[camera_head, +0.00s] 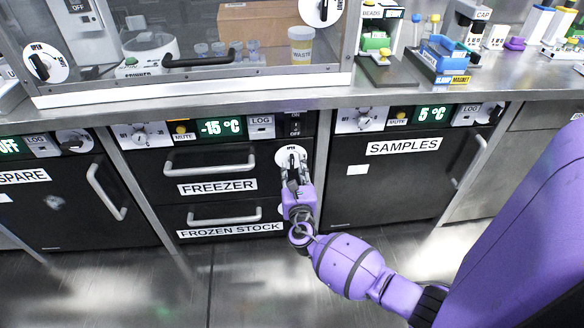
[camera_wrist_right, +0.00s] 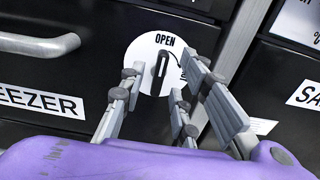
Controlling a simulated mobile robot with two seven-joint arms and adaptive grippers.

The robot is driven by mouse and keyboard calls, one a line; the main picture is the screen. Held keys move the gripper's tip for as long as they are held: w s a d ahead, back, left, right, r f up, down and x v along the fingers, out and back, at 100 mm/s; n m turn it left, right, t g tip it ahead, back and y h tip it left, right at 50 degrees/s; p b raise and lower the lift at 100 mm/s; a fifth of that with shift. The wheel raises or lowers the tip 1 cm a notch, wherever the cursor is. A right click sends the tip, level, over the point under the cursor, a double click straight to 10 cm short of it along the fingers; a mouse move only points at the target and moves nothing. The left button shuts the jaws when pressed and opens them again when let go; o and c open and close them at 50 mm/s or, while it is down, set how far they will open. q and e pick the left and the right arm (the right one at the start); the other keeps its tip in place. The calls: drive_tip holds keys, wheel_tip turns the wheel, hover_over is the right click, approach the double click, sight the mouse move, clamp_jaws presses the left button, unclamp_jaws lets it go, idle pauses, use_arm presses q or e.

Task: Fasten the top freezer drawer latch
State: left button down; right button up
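The top freezer drawer (camera_head: 215,161) appears closed, with its horizontal handle above the FREEZER label. Its latch (camera_head: 291,153) is a round white dial at the drawer's right end. In the right wrist view the dark latch knob (camera_wrist_right: 160,67) stands upright, pointing at the word OPEN. The lower part of the dial is partly covered by my fingers. My right gripper (camera_head: 294,175) is just in front of the dial. In the right wrist view my right gripper (camera_wrist_right: 162,84) is open, its fingers apart on both sides of the knob. I cannot tell whether they touch it. My left gripper is out of view.
The FROZEN STOCK drawer (camera_head: 226,220) lies below. The SAMPLES door (camera_head: 385,180) is to the right and the SPARE door (camera_head: 60,205) to the left. The counter (camera_head: 240,100) overhangs the fronts. The floor in front is clear except for my right arm.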

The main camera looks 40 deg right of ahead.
drive_tip(key=shift+x, duration=0.85)
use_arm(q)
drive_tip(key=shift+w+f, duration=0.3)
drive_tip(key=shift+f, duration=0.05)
use_arm(e)
drive_tip(key=shift+c, duration=0.5)
clamp_jaws()
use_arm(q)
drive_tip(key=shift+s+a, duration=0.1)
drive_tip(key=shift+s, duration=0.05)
